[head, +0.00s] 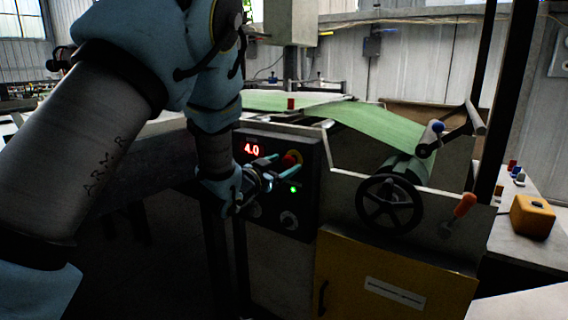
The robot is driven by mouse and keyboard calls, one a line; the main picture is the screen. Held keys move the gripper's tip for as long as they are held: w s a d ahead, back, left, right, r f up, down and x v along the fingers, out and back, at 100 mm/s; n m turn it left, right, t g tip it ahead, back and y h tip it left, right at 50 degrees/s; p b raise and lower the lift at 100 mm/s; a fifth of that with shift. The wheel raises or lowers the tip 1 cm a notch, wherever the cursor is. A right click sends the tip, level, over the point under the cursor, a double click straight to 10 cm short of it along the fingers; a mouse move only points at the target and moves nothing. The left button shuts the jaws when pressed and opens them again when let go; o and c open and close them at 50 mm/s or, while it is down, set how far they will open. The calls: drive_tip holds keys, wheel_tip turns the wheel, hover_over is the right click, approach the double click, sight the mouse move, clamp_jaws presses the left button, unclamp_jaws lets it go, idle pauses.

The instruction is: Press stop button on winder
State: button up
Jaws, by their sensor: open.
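The winder carries a dark control panel (308,160) on its front, with a red lit display (251,149) reading 4.0. A red button (290,160) with a yellow surround sits right of the display. A small green light (293,190) glows below it. My gripper (278,167) is in front of the panel with its two fingers apart. The fingers point toward the red button and partly cover the panel around it. I cannot tell whether a finger touches the button.
A black handwheel (389,204) and an orange-handled lever (464,206) stick out right of the panel. Green web (375,124) runs over the machine. A yellow cabinet door (390,280) is below. A yellow box (532,217) stands on the bench at right.

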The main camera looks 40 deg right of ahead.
drive_tip(key=shift+d, duration=0.3)
clamp_jaws()
idle(0.6)
idle(0.7)
